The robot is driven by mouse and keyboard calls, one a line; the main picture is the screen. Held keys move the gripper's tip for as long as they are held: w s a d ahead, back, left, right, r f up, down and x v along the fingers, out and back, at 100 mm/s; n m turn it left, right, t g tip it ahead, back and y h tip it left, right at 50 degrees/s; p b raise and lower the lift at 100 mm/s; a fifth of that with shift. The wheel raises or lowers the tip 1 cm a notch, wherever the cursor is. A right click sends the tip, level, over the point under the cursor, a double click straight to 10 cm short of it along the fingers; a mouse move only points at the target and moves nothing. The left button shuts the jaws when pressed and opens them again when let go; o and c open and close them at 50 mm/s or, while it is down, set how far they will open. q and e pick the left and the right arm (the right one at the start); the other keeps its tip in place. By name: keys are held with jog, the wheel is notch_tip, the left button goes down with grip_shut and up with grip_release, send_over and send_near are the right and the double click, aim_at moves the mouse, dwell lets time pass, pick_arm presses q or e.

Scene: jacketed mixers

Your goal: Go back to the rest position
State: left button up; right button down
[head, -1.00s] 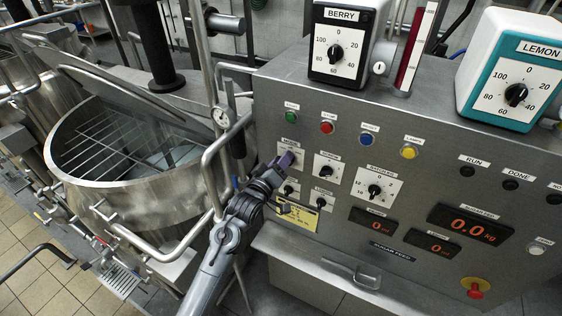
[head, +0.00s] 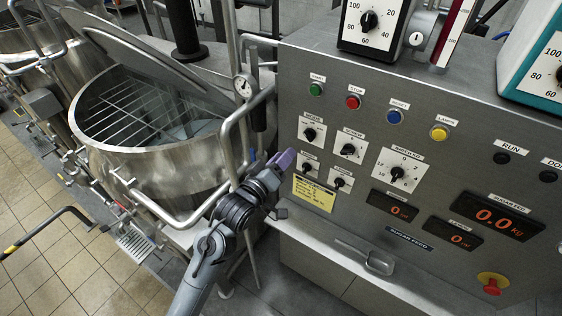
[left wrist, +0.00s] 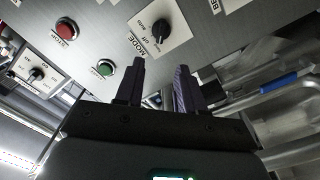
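My left gripper (head: 282,162) is in front of the left edge of the grey control panel (head: 440,100), just left of the mode knob (head: 310,134). In the left wrist view its two dark purple fingers (left wrist: 161,88) stand apart with nothing between them. The black mode knob (left wrist: 160,31) on its white plate lies beyond the fingertips, apart from them. The green button (left wrist: 105,69) and red button (left wrist: 66,29) also show there. My right gripper is in neither view.
An open steel mixer vessel (head: 160,168) with a grid stands left of my arm. Tiled floor (head: 50,262) is at lower left.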

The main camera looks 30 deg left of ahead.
pick_arm(q)
jog(key=shift+s, duration=0.3)
jog(key=s+d+f+m+g+p, duration=0.1)
jog(key=s+f+g+p, duration=0.2)
jog(key=s+f, duration=0.45)
jog(key=s+d+f+m+g+p, duration=0.1)
jog(key=s+f+g+p, duration=0.3)
jog(key=s, duration=0.6)
jog(key=s+f+m+g+y, duration=0.1)
jog(key=s+m+g, duration=0.6)
jog(key=s, duration=0.8)
jog(key=shift+s+a+f+m+y, duration=0.15)
jog(key=shift+a+f+m+y, duration=0.25)
jog(key=shift+f, duration=0.5)
jog(key=shift+d, duration=0.1)
